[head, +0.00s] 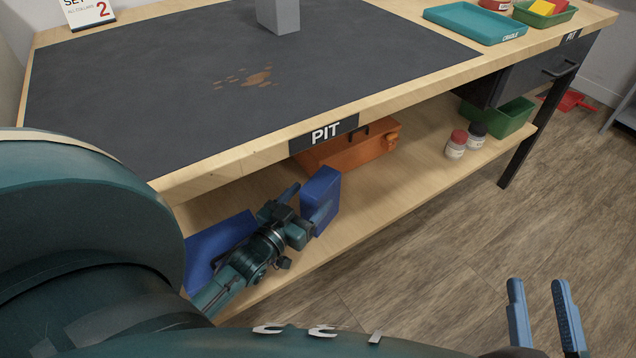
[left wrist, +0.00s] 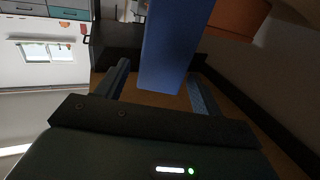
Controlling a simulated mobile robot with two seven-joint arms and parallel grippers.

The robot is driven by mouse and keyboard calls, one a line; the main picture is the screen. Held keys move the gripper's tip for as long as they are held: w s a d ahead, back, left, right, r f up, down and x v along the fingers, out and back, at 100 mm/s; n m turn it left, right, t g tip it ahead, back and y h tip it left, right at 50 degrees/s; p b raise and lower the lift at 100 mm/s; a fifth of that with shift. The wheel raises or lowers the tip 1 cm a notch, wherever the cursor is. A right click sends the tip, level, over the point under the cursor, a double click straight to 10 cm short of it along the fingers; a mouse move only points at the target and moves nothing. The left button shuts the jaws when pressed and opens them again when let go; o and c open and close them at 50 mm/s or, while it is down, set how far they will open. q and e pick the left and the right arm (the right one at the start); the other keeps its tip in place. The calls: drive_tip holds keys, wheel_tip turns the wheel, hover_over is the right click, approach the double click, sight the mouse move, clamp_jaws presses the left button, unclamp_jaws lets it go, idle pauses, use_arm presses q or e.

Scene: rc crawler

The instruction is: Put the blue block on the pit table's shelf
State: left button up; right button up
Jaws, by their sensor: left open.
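The blue block (head: 322,187) stands upright on the pit table's lower shelf (head: 385,202), close to its front edge. My left gripper (head: 305,202) reaches in over the shelf with its fingers apart beside the block. In the left wrist view the block (left wrist: 167,45) shows between the two open fingers (left wrist: 158,85), with a gap visible on each side. Whether a finger touches it cannot be told. My right gripper (head: 538,286) is open and empty over the floor at the lower right.
An orange toolbox (head: 350,153), a blue item (head: 212,243), two small jars (head: 456,145) and a green bin (head: 508,118) are on the shelf. The tabletop's front edge (head: 240,152) overhangs it. Floor (head: 470,240) in front is clear.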

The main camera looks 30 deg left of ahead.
use_arm(q)
drive_tip(key=s+p, duration=0.1)
drive_tip(key=s, duration=0.5)
drive_tip(key=shift+s, duration=0.35)
